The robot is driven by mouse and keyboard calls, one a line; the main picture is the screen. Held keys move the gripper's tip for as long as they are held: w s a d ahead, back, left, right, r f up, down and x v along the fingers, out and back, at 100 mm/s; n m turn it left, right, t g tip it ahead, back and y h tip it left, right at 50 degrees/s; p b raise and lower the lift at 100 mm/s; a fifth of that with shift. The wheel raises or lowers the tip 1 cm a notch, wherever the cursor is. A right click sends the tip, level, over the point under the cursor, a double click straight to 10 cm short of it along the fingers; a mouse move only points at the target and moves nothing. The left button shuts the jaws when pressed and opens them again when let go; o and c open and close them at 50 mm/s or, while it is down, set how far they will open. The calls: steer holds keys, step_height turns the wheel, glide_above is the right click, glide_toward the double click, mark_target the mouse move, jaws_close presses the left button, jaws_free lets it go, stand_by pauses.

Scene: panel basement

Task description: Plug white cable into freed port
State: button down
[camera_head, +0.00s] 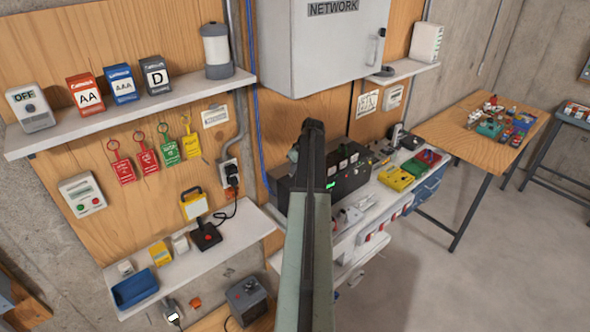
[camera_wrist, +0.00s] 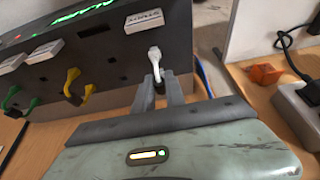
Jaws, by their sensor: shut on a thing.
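The white cable (camera_wrist: 155,58) shows as a short white hooked piece at the tips of my gripper (camera_wrist: 164,84) in the wrist view. My gripper is shut on it, in front of the dark device's face. Whether its end touches that face I cannot tell. The dark device (camera_wrist: 110,47) has a row of ports to the left, with yellow cable ends (camera_wrist: 72,75) and green ones (camera_wrist: 12,93).
White labels (camera_wrist: 144,20) are on the device's upper face. An orange block (camera_wrist: 265,73) and a grey socket strip (camera_wrist: 298,108) with a black cord lie to the right. In the head view the NETWORK cabinet (camera_head: 330,50) hangs above the device.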

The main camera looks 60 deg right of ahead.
steer(key=shift+f+b, duration=0.4)
stand_by(0.8)
steer(key=c, duration=1.3)
jaws_free()
steer(key=shift+o, duration=0.2)
steer(key=o, duration=0.4)
steer(key=shift+c, duration=0.2)
